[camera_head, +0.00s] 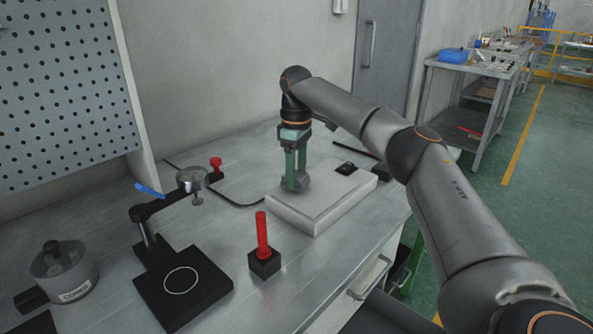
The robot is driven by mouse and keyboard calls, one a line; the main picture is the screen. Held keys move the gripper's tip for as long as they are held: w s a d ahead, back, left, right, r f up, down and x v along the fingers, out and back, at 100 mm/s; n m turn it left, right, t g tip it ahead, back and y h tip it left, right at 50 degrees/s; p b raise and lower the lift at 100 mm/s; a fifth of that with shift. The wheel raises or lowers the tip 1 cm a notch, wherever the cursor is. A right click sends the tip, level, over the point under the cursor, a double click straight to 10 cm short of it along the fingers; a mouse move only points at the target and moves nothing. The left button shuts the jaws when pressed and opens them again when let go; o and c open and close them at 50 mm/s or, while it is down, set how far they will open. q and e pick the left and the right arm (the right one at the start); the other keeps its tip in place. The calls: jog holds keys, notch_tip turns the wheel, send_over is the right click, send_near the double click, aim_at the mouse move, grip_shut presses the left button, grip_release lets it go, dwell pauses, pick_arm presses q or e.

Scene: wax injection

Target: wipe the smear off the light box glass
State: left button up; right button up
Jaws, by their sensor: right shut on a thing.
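The light box (290,212) is a low white slab on the metal bench, with a pale glass top and a small black panel (346,168) at its far right corner. My right gripper (297,180) points straight down over the left part of the glass. It is shut on a small grey-green thing, probably a wiping pad, whose shape is mostly hidden by the fingers. Its lower end appears to be at the glass, but I cannot tell if it touches. I cannot make out a smear on the glass. My left gripper is not in view.
A red rod on a black block (264,262) stands left of the light box. Further left are a black stand (182,287) with a white ring and a lidded grey pot (64,272). A dark cable lies behind. The bench (335,255) is bare in front of the box.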

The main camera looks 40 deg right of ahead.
aim_at(309, 195)
jog(key=shift+f, duration=0.5)
jog(key=shift+s+d, duration=0.1)
jog(key=shift+s, duration=0.9)
jog(key=shift+s+r, duration=0.1)
jog(key=shift+s, duration=0.95)
jog(key=shift+p, duration=1.1)
jog(key=shift+w+p, duration=0.8)
jog(key=shift+p, duration=0.45)
jog(key=shift+w+p, duration=1)
jog(key=shift+p, duration=0.1)
jog(key=shift+w+a+f+p, duration=0.2)
jog(key=shift+w+f+p, duration=0.1)
jog(key=shift+f, duration=0.05)
